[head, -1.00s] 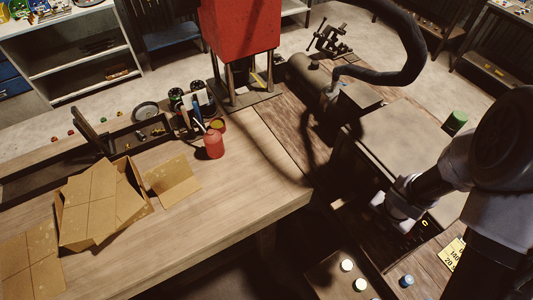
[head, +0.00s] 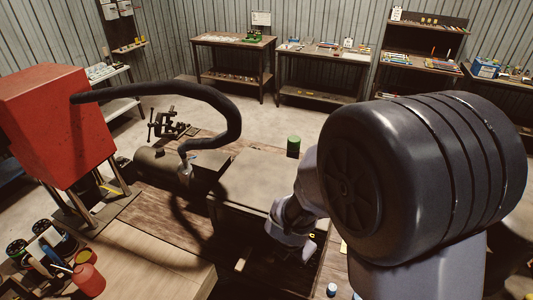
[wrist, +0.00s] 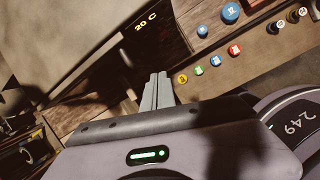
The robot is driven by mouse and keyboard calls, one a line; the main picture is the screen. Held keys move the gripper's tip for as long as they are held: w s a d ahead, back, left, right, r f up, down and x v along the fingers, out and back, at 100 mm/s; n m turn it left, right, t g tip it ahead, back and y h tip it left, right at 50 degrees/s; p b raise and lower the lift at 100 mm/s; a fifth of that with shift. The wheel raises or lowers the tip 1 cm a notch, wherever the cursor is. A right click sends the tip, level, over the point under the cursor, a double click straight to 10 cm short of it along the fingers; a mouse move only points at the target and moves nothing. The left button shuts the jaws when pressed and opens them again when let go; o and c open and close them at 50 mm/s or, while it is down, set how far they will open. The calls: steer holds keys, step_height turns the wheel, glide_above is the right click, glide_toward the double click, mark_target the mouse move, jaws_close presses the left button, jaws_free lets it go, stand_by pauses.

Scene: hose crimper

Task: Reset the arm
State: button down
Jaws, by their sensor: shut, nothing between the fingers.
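My gripper (wrist: 158,92) shows in the wrist view with its two grey fingers together and nothing between them. In the head view my arm fills the right side, and the fingers cannot be made out. A display (wrist: 146,22) reads "20 C".
Coloured buttons and a blue knob (wrist: 230,12) are close to the fingers. A green cylinder (head: 293,146) is behind the machine. Workbenches (head: 235,60) line the far wall, with open floor before them.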

steer(key=s+d+f+m+b, duration=0.5)
steer(key=s+d+m+b, duration=0.2)
steer(key=m+b, duration=0.9)
steer(key=s+a+f+m+t+y+b, duration=0.1)
steer(key=s+a+f+m+b, duration=0.1)
steer(key=s+m+b, duration=0.3)
steer(key=s+a+f+m+t+y+b, duration=0.1)
steer(key=s+m+b, duration=0.4)
steer(key=m, duration=0.5)
steer(key=shift+a+f+m+y+b, duration=0.4)
steer(key=shift+a+f+y+b, duration=0.2)
steer(key=shift+f+b, duration=0.2)
